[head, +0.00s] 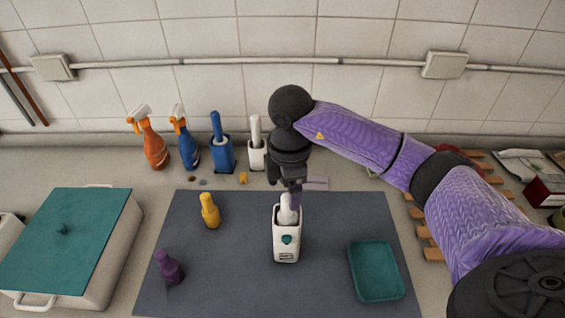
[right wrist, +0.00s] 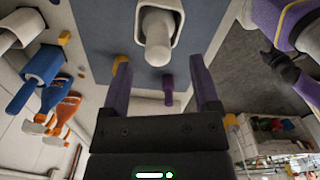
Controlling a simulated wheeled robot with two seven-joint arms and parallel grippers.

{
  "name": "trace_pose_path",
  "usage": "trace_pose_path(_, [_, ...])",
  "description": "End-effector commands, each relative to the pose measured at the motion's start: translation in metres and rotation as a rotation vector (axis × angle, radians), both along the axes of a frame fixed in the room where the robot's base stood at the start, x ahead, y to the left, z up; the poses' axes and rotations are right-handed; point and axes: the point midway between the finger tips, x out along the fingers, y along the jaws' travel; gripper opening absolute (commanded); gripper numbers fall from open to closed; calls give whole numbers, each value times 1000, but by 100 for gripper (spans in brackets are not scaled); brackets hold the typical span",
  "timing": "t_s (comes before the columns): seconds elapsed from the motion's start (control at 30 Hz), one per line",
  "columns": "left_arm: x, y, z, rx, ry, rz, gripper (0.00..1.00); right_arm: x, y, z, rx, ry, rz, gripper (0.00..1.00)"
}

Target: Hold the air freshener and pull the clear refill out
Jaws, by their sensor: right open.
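The air freshener (head: 285,245), a white upright holder with a teal button, stands on the dark mat (head: 235,270). The pale refill (head: 288,214) sticks up out of its open top. The right wrist view shows the refill (right wrist: 157,45) inside the holder's rim (right wrist: 177,6). My right gripper (head: 291,188) is above the refill, fingers pointing down. In the right wrist view its two purple fingers (right wrist: 160,65) are apart with nothing clearly held. A dark, small shape (right wrist: 282,66) on a purple arm there looks like my left gripper; its jaws are unclear.
A yellow bottle (head: 210,212) and a purple bottle (head: 169,267) stand left on the mat. A teal tray (head: 375,270) lies right. A teal-lidded box (head: 65,240) is at far left. Spray bottles (head: 152,145) and brushes (head: 222,150) line the back.

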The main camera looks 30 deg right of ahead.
Motion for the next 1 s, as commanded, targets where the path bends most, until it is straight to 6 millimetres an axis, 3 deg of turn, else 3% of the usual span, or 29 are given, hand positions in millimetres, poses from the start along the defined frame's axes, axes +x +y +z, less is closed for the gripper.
trace_pose_path(0.1, [-3,0,-2,1,6,-1,78,-1,1,-27,2,4,1,79])
trace_pose_path(0.23, [0,0,-3,1,1,-1,78,0,1,-45,3,1,1,79])
trace_pose_path(0.57, [4,0,-3,0,-8,0,78,0,1,-52,5,-1,4,79])
trace_pose_path(0.93, [5,0,-3,0,-9,0,78,0,1,-51,5,-1,4,3])
trace_pose_path(1.0, [5,0,-3,1,-9,0,78,0,1,-51,5,-1,4,0])
